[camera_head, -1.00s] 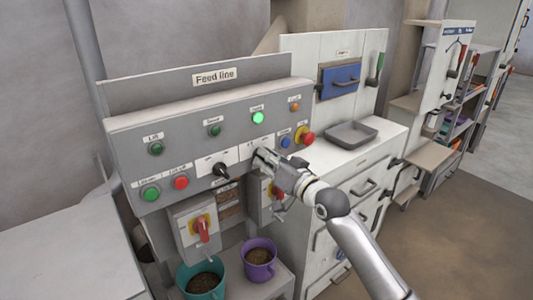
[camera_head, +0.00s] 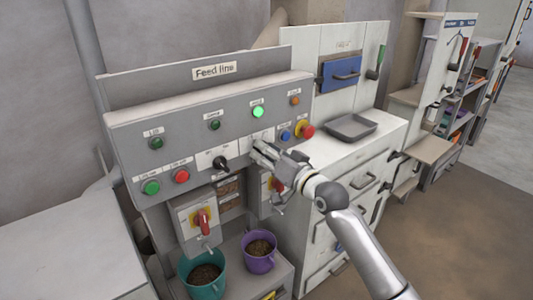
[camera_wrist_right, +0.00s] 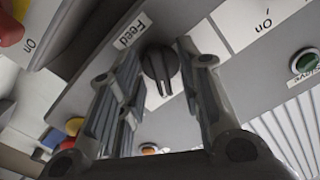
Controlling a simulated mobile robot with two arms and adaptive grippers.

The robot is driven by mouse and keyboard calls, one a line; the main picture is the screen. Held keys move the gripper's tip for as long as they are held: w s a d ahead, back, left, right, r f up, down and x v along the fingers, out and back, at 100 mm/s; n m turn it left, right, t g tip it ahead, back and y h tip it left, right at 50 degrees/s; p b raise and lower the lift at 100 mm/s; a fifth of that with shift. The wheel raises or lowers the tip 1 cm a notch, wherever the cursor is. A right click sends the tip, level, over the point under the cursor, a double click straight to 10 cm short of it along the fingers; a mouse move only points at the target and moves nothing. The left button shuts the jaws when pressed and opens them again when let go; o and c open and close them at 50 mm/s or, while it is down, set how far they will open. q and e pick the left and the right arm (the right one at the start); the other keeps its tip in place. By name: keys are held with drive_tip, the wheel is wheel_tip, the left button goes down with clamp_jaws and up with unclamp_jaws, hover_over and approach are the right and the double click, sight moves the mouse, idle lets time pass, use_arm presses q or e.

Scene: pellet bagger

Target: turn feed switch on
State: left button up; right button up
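The feed switch (camera_wrist_right: 160,68) is a black rotary knob beside a "Feed" label in the right wrist view. Its pale pointer mark points toward the bottom of that view. My right gripper (camera_wrist_right: 158,62) is open, with one finger on each side of the knob. Narrow gaps seem to show between fingers and knob; I cannot tell if either touches. In the head view my right gripper (camera_head: 260,152) is at the lower middle of the grey "Feed line" panel (camera_head: 185,128) and hides the knob. My left gripper is not in view.
Another black knob (camera_head: 220,163) sits left of the gripper. Lit green lamp (camera_head: 257,112) is above; blue button (camera_head: 285,135) and red-yellow stop button (camera_head: 306,131) are to the right. A red-handled switch (camera_head: 202,220) and teal (camera_head: 205,275) and purple (camera_head: 259,252) cups are below.

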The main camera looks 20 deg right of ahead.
drive_tip(key=shift+s, duration=0.15)
drive_tip(key=v, duration=1.1)
drive_tip(key=shift+s+d, duration=0.15)
drive_tip(key=shift+s, duration=0.25)
drive_tip(key=w+d+f+m+g+h, duration=0.1)
drive_tip(key=d+f+h, duration=0.1)
drive_tip(key=f, duration=0.8)
drive_tip(key=w+d+f+g+h, duration=0.1)
drive_tip(key=d+f+g+h, duration=0.15)
drive_tip(key=f, duration=0.75)
drive_tip(key=s+d+f+g+h, duration=0.15)
drive_tip(key=s+f, duration=0.25)
drive_tip(key=f, duration=0.8)
drive_tip(key=s+d+f+g, duration=0.15)
drive_tip(key=s+f, duration=0.35)
drive_tip(key=f, duration=0.6)
drive_tip(key=s+a+f+n+g, duration=0.25)
drive_tip(key=s+f+g, duration=0.25)
drive_tip(key=s+f, duration=1.3)
drive_tip(key=s+a+f+n+g, duration=0.1)
drive_tip(key=s+a+f, duration=0.1)
drive_tip(key=s, duration=0.6)
drive_tip(key=s+a+f+n+g, duration=0.1)
drive_tip(key=s+f, duration=0.3)
drive_tip(key=s, duration=0.4)
drive_tip(key=s+a+f+n+g, duration=0.1)
drive_tip(key=s+a+f+g, duration=0.1)
drive_tip(key=s, duration=0.6)
drive_tip(key=shift+a+f, duration=0.3)
drive_tip(key=shift+f, duration=0.3)
